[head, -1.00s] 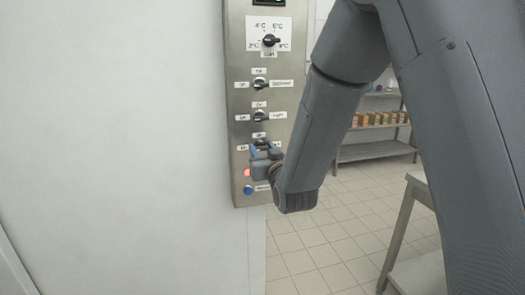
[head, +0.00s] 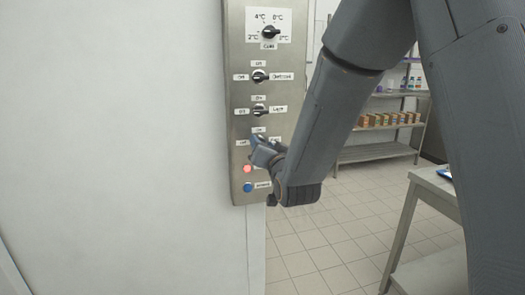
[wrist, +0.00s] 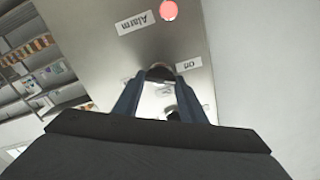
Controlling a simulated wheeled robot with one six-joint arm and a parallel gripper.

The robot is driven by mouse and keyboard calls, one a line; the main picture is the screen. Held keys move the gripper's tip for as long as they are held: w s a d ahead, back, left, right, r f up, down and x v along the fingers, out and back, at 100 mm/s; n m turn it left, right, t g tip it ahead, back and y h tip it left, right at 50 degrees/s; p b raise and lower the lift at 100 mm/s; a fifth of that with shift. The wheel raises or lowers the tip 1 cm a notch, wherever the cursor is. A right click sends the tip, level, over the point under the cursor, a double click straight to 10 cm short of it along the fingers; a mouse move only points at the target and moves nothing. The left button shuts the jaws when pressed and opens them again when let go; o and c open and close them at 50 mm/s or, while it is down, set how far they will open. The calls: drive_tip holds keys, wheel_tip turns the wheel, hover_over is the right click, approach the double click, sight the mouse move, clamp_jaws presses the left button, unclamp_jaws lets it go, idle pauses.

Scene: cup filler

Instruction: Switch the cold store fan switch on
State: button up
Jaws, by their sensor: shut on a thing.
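The fan switch (wrist: 160,72) is a dark rotary knob on the steel control panel (head: 240,105). My gripper (head: 262,146) is shut on this knob and tilted in the head view. The gripper's fingers (wrist: 160,84) also show in the wrist view. In the head view the gripper covers the knob, so its pointer direction cannot be read. Small labels show above it and to its left.
Above are the light switch (head: 260,110), the defrost switch (head: 260,76) and the temperature dial (head: 269,32). Below are a lit red alarm lamp (head: 247,169) and a blue button (head: 248,187). A metal table (head: 437,184) stands right; shelves (head: 385,152) stand behind.

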drive_tip(key=m+b, duration=0.2)
drive_tip(key=m, duration=0.2)
drive_tip(key=m+b, duration=0.3)
drive_tip(key=m, duration=0.1)
drive_tip(key=m+b, duration=0.2)
drive_tip(key=m, duration=0.2)
drive_tip(key=shift+d+f+m+b, duration=0.1)
drive_tip(key=shift+f+m+b, duration=0.15)
drive_tip(key=shift+m+b, duration=0.05)
idle(0.4)
drive_tip(key=o, duration=1.1)
drive_tip(key=shift+c, duration=0.2)
drive_tip(key=shift+s, duration=0.1)
drive_tip(key=v, duration=0.7)
drive_tip(key=shift+s+b, duration=0.3)
drive_tip(key=shift+b, duration=0.15)
drive_tip(key=shift+d, duration=0.15)
